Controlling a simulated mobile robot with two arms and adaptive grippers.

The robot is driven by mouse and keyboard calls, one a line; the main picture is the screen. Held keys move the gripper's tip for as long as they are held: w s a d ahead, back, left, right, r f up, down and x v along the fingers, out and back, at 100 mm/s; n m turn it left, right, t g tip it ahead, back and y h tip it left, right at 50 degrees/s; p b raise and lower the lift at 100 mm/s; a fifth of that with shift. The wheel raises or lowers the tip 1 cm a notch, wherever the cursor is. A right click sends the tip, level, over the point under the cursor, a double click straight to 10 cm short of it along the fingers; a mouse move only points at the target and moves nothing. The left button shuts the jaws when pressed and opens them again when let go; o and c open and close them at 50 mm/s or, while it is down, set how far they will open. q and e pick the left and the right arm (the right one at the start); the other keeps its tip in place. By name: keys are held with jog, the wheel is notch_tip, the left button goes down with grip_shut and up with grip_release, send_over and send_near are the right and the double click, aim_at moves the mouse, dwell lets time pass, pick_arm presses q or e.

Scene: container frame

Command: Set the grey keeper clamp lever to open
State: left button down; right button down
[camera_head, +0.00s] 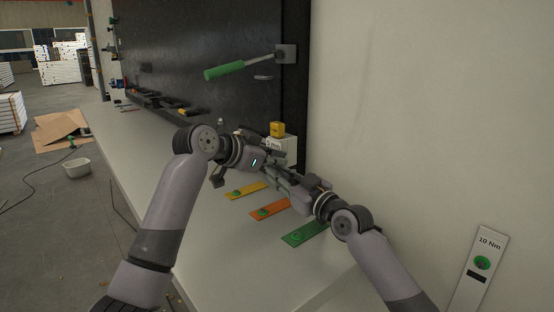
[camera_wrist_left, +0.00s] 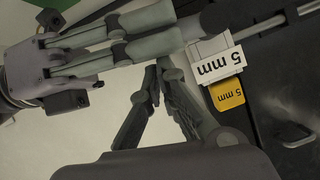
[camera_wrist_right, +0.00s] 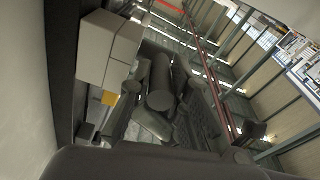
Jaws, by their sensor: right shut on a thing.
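A lever with a green handle (camera_head: 224,71) and metal rod runs to a grey wall block (camera_head: 286,53). A small dark curved handle (camera_head: 264,78) sits below it and may be the one on the black panel in the left wrist view (camera_wrist_left: 292,136). I cannot tell which part is the grey keeper clamp lever. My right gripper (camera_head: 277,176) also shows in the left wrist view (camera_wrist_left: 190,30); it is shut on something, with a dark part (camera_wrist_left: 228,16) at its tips. My left gripper (camera_wrist_left: 160,68) appears shut and empty beside it.
A white box (camera_head: 285,150) and yellow block (camera_head: 277,129) marked 5 mm stand close behind the grippers. Yellow (camera_head: 246,190), orange (camera_head: 270,209) and green (camera_head: 305,233) strips lie on the bench (camera_head: 205,245). A 10 Nm plate (camera_head: 490,243) is at right.

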jog(key=c, duration=1.8)
grip_release()
jog(key=shift+f, duration=0.1)
jog(key=shift+o, duration=1.4)
pick_arm(q)
jog(key=shift+f, duration=0.6)
pick_arm(e)
jog(key=shift+o, duration=0.2)
jog(key=shift+r, duration=0.2)
pick_arm(q)
jog(key=shift+r, duration=0.15)
pick_arm(e)
jog(key=shift+r, duration=0.1)
